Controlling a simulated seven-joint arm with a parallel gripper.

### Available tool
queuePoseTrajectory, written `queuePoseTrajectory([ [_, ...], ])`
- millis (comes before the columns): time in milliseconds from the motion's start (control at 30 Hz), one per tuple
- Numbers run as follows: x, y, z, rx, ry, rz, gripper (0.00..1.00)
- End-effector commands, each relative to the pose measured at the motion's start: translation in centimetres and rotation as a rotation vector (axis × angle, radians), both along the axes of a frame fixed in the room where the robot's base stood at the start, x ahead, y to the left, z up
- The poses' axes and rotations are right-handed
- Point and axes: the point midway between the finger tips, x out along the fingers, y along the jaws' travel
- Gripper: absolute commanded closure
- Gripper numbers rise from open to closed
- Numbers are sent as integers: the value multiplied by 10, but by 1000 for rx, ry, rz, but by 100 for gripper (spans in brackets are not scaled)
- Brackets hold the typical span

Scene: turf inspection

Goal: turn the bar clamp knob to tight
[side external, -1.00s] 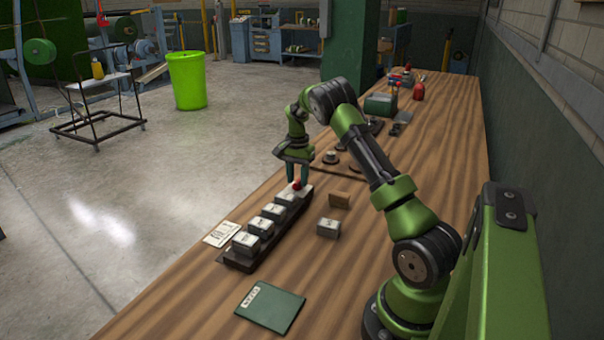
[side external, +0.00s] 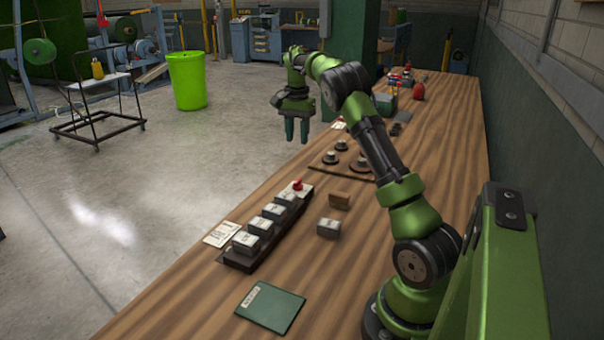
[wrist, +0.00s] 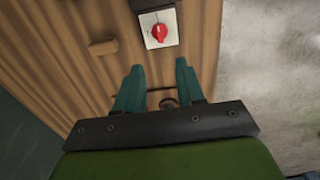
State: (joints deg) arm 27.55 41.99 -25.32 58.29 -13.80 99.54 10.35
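The red knob (side external: 297,185) sits on a pale plate at the far end of a long dark bar clamp (side external: 238,262), which holds several white-topped blocks (side external: 260,226). In the wrist view the red knob (wrist: 159,32) shows near the top, on its white plate (wrist: 150,43), with a light pointer mark on it. I cannot read which setting the mark is at. My gripper (side external: 297,132) is raised above the table beyond the knob, apart from it. In the wrist view my gripper (wrist: 158,68) has its two fingers spread with nothing between them.
A brown block (side external: 340,199) and a grey block (side external: 328,228) lie right of the clamp. A green booklet (side external: 270,307) and a printed card (side external: 222,234) lie nearby. Several round dark pieces (side external: 331,157) stand beyond the clamp. Bare wood lies in the front.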

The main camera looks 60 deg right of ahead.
Motion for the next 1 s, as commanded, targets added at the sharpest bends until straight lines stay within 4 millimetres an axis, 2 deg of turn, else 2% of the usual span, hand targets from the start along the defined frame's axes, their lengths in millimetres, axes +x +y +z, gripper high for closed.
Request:
queuePoseTrajectory([
  [100, 0, -1, 16, -1, -1, 0, 62],
  [300, 0, 0, 27, 0, 1, 0, 62],
  [667, 1, -4, 27, -20, -3, 19, 62],
  [767, -6, -7, 8, -24, 9, 62, 62],
  [867, -12, 8, 6, -22, -23, 131, 62],
  [967, -16, 42, 14, -22, -85, 237, 62],
  [1000, -17, 60, 19, -24, -114, 284, 62],
])
